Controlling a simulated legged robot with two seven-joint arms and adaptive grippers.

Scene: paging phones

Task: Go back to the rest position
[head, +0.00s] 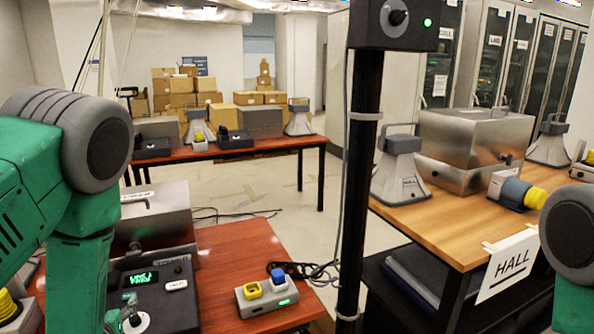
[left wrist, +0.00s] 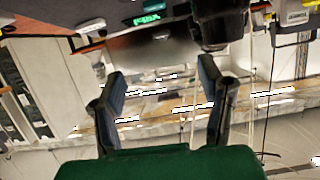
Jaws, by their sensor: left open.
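My left gripper (left wrist: 161,88) is open in the left wrist view, with its two dark fingers wide apart and nothing between them. In the head view my green left arm comes in from the left and reaches down to the bottom edge, beside a dark console (head: 155,298) with a lit green display. The console's display also shows upside down at the top of the left wrist view. My right arm shows only in part at the right edge of the head view; its gripper is out of the picture.
A small box (head: 266,295) with yellow and blue buttons sits on the red-brown table (head: 233,243). A dark post (head: 362,180) stands between this table and the wooden table (head: 455,226) with a "HALL" sign (head: 508,264). Open floor lies beyond.

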